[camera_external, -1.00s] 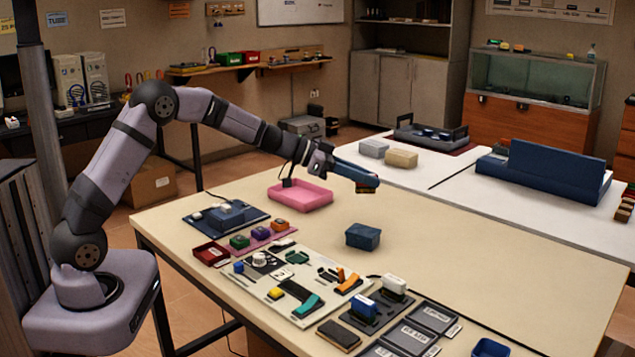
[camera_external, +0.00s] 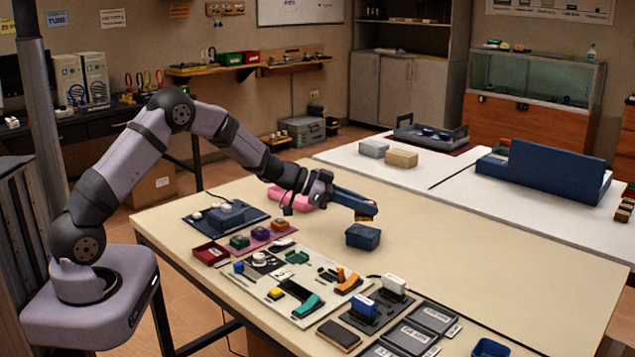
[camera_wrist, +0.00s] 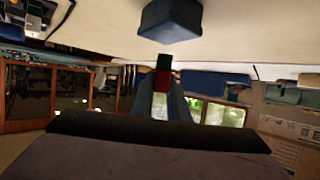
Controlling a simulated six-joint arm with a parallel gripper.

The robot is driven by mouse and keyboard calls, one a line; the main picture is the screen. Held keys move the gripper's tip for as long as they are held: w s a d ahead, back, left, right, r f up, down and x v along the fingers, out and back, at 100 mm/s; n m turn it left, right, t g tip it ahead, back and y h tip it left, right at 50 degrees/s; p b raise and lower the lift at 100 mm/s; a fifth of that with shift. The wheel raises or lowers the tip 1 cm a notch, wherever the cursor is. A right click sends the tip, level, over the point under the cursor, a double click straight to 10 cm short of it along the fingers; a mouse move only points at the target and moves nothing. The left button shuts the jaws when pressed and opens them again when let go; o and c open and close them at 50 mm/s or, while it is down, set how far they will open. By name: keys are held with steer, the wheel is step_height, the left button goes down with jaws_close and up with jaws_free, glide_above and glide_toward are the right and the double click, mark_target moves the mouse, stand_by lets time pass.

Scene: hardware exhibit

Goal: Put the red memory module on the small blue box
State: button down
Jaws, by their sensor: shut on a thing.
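The small blue box (camera_external: 363,238) stands on the tan table, right of the middle. In the wrist view it shows upside down at the top (camera_wrist: 170,22). My gripper (camera_external: 364,211) is shut on the red memory module (camera_external: 364,217), which looks orange-red and small here. In the wrist view the red module (camera_wrist: 162,82), with a dark green part at its far end, sits between my gripper's fingertips (camera_wrist: 160,92). In the external view the module is just above the box, with what looks like a small gap. Whether it is exactly over the box's centre I cannot tell.
A pink tray (camera_external: 318,192) lies behind my wrist. Left and in front are a dark blue mat (camera_external: 196,232), a red tray (camera_external: 211,252) and a white board (camera_external: 268,279) with coloured parts. Grey labelled trays (camera_external: 408,338) lie at the front. The table right of the box is clear.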

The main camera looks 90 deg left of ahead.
step_height(320, 180, down, 3)
steer(key=shift+r, duration=0.2)
steer(key=shift+f, duration=0.2)
steer(key=c, duration=1.7)
jaws_free()
steer(key=shift+r, duration=0.2)
steer(key=shift+r+p, duration=0.15)
steer(key=shift+p, duration=0.25)
steer(key=b+v, duration=0.3)
steer(key=v, duration=0.9)
steer(key=shift+b, duration=0.35)
